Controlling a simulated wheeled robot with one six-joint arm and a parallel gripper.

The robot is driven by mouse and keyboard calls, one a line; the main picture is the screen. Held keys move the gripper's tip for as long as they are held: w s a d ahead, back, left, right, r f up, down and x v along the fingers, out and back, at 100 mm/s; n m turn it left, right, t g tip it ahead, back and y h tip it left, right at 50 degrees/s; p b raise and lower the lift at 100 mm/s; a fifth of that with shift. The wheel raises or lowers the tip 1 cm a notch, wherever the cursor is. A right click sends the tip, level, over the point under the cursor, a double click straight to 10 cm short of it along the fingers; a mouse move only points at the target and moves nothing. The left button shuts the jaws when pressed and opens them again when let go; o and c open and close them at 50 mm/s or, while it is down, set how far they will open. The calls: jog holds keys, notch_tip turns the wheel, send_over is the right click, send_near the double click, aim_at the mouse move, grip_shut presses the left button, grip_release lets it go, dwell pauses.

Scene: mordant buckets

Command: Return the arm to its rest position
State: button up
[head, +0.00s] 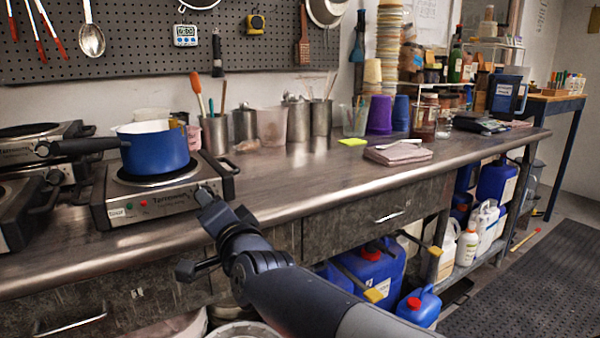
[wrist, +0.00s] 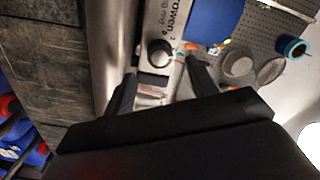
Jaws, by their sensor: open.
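My gripper (head: 196,234) is at the front edge of the bench, just in front of the right end of a small hot plate (head: 165,203). Its two fingers are apart with nothing held between them, and they also show in the wrist view (wrist: 161,84). In the wrist view the hot plate's round dark knob (wrist: 160,53) lies beyond the fingertips; I cannot tell whether a finger touches it. My arm reaches in from the lower right in the head view, bent low before the drawers. A blue pot (head: 157,153) stands on the hot plate, its handle pointing left.
The metal bench (head: 300,193) is clear along its front, right of the hot plate. A folded cloth (head: 398,153) lies farther right. Metal beakers (head: 321,118) stand along the back. Blue jugs (head: 370,268) sit under the bench. The floor at right holds a dark mat (head: 530,280).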

jog(key=x, duration=0.5)
jog(key=shift+w+a+f, duration=0.1)
jog(key=shift+w+a, duration=0.1)
jog(key=shift+w, duration=0.15)
jog(key=shift+r+n+p, duration=0.3)
jog(key=shift+n+p, duration=0.1)
jog(key=shift+p, duration=0.15)
jog(key=shift+s+n+p, duration=0.15)
jog(key=shift+n+p, duration=0.3)
jog(key=shift+n, duration=0.05)
jog(key=n+p, duration=1.2)
jog(key=p, duration=0.1)
jog(key=shift+n, duration=0.3)
jog(key=shift+v, duration=2.15)
jog(key=shift+d+f, duration=0.1)
jog(key=shift+f, duration=0.05)
